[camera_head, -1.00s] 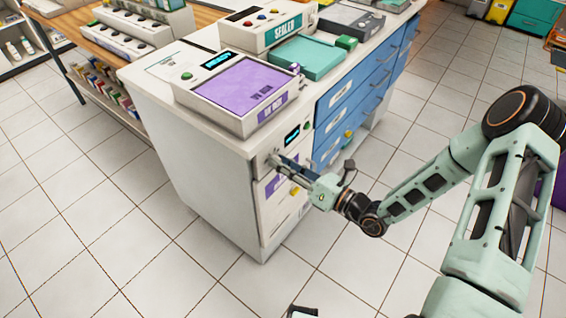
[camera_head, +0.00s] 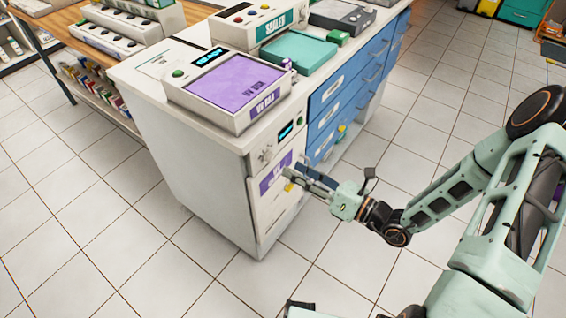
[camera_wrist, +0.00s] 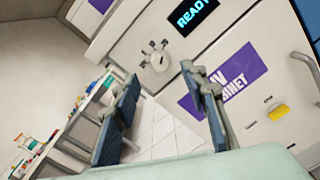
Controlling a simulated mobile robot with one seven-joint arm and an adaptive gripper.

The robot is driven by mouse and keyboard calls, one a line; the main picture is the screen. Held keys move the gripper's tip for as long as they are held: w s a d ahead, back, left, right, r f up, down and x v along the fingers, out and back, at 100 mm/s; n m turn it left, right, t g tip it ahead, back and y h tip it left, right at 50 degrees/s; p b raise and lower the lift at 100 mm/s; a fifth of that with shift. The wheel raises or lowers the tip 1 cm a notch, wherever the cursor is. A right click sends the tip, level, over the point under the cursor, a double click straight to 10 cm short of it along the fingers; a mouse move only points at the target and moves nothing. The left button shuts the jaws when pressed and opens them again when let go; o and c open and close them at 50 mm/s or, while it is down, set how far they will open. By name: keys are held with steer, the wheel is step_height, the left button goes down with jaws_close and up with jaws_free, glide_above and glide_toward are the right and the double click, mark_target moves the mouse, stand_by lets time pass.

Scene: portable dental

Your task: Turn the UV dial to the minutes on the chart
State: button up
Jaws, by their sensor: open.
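The dial (camera_head: 265,155) is a small pale knob with prongs on the front of the white UV cabinet (camera_head: 215,165). It shows clearly in the wrist view (camera_wrist: 158,60), left of a lit display (camera_wrist: 194,14) that reads READY. My gripper (camera_head: 291,175) is open and empty, in front of the cabinet and apart from the dial. In the wrist view its two blue-padded fingers (camera_wrist: 168,88) stand wide apart, with the dial beyond and above the gap. A purple UV CABINET label (camera_wrist: 228,80) is on the door behind the right finger. I cannot make out a readable chart.
A yellow latch (camera_wrist: 278,113) sits on the cabinet door. A purple-topped UV box (camera_head: 235,85) stands on the counter, with a sealer (camera_head: 258,22) and a teal tray (camera_head: 298,50) behind. Blue drawers (camera_head: 335,105) are to the right. The tiled floor in front is clear.

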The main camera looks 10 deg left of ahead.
steer(key=v, duration=0.5)
stand_by(0.4)
